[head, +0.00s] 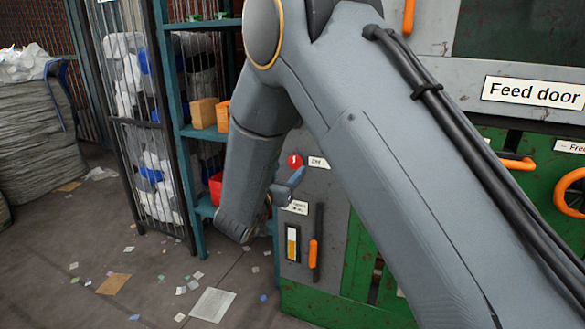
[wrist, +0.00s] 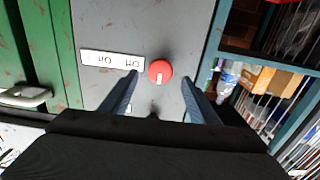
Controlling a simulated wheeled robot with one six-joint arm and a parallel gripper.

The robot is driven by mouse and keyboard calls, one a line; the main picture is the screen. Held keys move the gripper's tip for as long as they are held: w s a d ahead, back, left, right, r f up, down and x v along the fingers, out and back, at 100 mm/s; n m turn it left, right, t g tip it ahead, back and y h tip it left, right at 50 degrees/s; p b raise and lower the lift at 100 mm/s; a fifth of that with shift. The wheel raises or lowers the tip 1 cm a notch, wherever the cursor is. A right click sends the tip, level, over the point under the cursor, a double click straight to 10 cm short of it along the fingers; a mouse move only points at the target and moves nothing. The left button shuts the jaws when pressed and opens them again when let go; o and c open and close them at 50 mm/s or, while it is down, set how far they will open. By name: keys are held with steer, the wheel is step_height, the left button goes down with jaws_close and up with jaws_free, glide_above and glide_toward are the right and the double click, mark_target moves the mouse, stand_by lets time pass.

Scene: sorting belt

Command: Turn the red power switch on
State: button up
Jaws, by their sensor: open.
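The red power switch (wrist: 160,70) is a round knob on a grey panel, with a short white mark pointing toward the bottom of the wrist view. A white label with upside-down "Off" and "On" text (wrist: 112,60) is left of it. My gripper (wrist: 160,82) is open, its two blue-grey fingers pointing at the panel on either side of the knob. The fingers look apart from the knob; the remaining distance is hard to judge. In the head view the red switch (head: 295,160) shows just above my gripper (head: 294,180), and my arm hides part of the panel.
An orange-handled lever (head: 313,252) and a yellow-white gauge (head: 292,243) sit lower on the panel. A blue shelf (head: 201,135) with boxes stands left of it. Green machine doors and a "Feed door" sign (head: 534,93) are at right. Paper scraps litter the floor.

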mark_target(294, 163)
steer(key=x, duration=0.4)
steer(key=shift+w+d, duration=0.15)
steer(key=shift+w, duration=0.2)
steer(key=c, duration=1)
